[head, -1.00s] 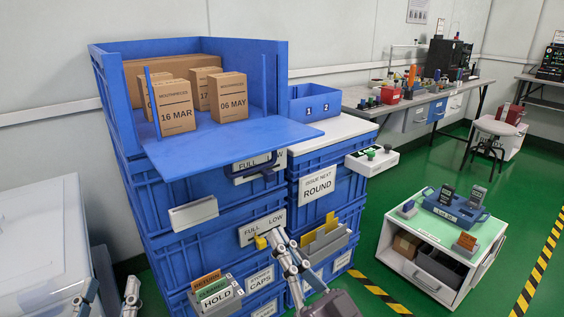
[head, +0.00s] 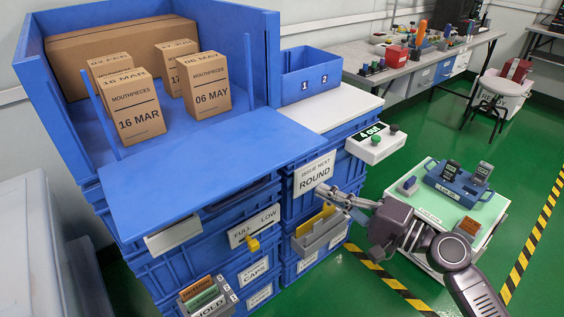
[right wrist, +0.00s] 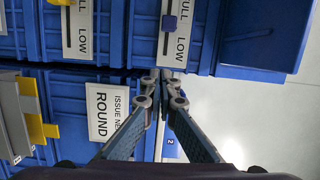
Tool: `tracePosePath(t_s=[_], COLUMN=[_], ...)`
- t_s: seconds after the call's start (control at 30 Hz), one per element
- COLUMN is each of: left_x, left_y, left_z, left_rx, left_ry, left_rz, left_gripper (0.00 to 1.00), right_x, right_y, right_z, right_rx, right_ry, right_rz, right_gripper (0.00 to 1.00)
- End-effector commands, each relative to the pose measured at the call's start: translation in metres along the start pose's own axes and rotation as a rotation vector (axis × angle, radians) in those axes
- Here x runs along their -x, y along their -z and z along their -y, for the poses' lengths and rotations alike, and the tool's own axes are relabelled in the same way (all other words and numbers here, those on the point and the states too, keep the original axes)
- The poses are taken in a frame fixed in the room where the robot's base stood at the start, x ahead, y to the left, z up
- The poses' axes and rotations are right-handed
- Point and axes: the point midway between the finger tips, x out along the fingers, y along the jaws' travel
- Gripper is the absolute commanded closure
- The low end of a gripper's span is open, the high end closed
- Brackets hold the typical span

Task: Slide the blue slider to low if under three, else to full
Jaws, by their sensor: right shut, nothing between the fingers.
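The blue slider (right wrist: 170,22) sits partway along its track on a white FULL/LOW plate (right wrist: 181,35) in the right wrist view; the FULL end is cut off. The blue flap (head: 200,163) hides it in the head view. Several brown mouthpiece boxes stand in the upper blue crate, among them 16 MAR (head: 136,109) and 06 MAY (head: 208,86). My right gripper (head: 330,193) is shut and empty, in front of the right crate stack near the ROUND label (head: 314,174). Its fingertips (right wrist: 160,80) are apart from the slider. My left gripper is out of view.
A yellow slider (head: 253,244) sits on a lower FULL/LOW plate. Card holders (head: 320,232) jut from the crates. A white box (head: 375,147) with knobs and a "4 OUT" readout stands right of the stack. A white cart (head: 440,185) stands on the green floor at right.

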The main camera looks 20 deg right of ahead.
Motion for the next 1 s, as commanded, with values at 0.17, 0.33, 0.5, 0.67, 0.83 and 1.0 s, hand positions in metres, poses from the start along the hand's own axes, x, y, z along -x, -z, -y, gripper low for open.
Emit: tracePosePath(t_s=[0.17,0.33,0.5,0.67,0.83,1.0], left_x=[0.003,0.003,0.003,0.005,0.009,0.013], left_y=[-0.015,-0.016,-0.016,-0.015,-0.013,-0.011], left_z=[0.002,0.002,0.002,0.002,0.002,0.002], left_rx=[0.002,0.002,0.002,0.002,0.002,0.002], left_ry=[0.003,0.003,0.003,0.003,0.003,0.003], left_rz=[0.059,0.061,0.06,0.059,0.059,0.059], left_gripper=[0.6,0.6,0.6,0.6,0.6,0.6], right_x=[0.004,0.004,0.002,-0.01,-0.04,-0.073], right_y=[0.001,0.001,0.001,0.001,0.001,0.0], right_z=[0.008,0.008,0.008,0.009,0.011,0.012], right_rx=[-0.045,-0.047,-0.045,-0.045,-0.043,-0.044], right_ry=[0.01,0.011,0.011,0.012,0.014,0.014], right_rz=[0.023,0.024,0.023,0.025,0.024,0.024], right_gripper=[1.0,1.0,1.0,1.0,1.0,1.0])
